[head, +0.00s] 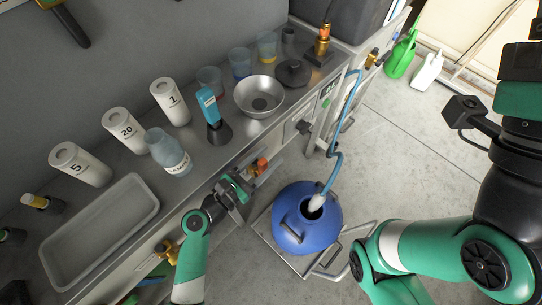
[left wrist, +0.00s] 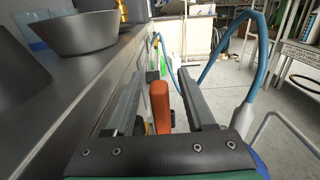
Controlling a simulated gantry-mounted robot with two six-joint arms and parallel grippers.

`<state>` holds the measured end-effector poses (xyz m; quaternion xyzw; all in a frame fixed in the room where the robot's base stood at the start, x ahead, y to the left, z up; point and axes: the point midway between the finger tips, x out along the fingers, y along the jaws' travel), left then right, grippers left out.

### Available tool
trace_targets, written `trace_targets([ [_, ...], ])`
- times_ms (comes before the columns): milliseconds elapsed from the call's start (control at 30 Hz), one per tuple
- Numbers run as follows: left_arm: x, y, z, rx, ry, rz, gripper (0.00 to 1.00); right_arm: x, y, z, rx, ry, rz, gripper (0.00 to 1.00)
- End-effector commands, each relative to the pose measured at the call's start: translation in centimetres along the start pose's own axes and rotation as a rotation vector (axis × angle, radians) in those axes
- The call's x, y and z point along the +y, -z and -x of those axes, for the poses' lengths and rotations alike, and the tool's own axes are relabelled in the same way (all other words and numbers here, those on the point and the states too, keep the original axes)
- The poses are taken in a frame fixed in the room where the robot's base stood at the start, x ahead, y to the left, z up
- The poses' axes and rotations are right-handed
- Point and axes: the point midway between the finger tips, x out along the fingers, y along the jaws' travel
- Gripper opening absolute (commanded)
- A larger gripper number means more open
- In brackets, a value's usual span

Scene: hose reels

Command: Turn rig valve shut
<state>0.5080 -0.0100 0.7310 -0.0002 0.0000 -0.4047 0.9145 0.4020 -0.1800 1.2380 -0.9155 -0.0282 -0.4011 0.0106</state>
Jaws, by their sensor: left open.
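A valve with an orange handle (head: 261,164) is on the front face of the steel bench. In the left wrist view the orange handle (left wrist: 160,108) stands upright between my two fingers, with a gap visible on its right side. Whether the left finger touches it I cannot tell. My left gripper (head: 249,182) is open at this handle, with its fingers on either side. The gripper hides much of the valve body in the head view. My right arm shows at the right of the head view, but its gripper does not show.
A blue drum (head: 307,226) with a blue hose (head: 338,158) stands on a cart close right of my left gripper. The bench carries a metal bowl (head: 259,98), white cylinders, beakers and a tray (head: 99,229). Open floor (head: 400,150) lies to the right.

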Motion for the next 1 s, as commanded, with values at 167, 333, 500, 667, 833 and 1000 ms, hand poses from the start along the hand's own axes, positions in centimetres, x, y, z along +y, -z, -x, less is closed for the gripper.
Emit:
trace_targets([
  [167,0.0,0.1,-1.8,-0.001,0.0,0.0,0.55,0.0,-0.7,0.7,0.0,0.0,0.0,0.5],
  [333,0.0,-0.1,-1.9,0.0,0.0,0.0,0.55,0.0,-0.6,0.7,0.0,0.0,0.0,0.5],
  [500,0.0,-0.1,-1.9,0.0,0.0,0.0,0.41,0.0,-0.6,0.6,0.0,0.0,0.0,0.5],
  [667,0.0,-0.1,-1.9,0.0,0.0,0.0,0.12,0.0,-0.6,0.6,0.0,0.0,0.0,0.5],
  [833,0.0,-0.1,-1.9,0.0,-0.001,0.0,0.0,0.0,-0.6,0.6,0.0,0.0,0.0,0.5],
  [1000,0.0,-0.1,-1.9,0.0,0.0,0.0,0.0,0.0,-0.6,0.6,0.0,0.0,0.0,0.5],
])
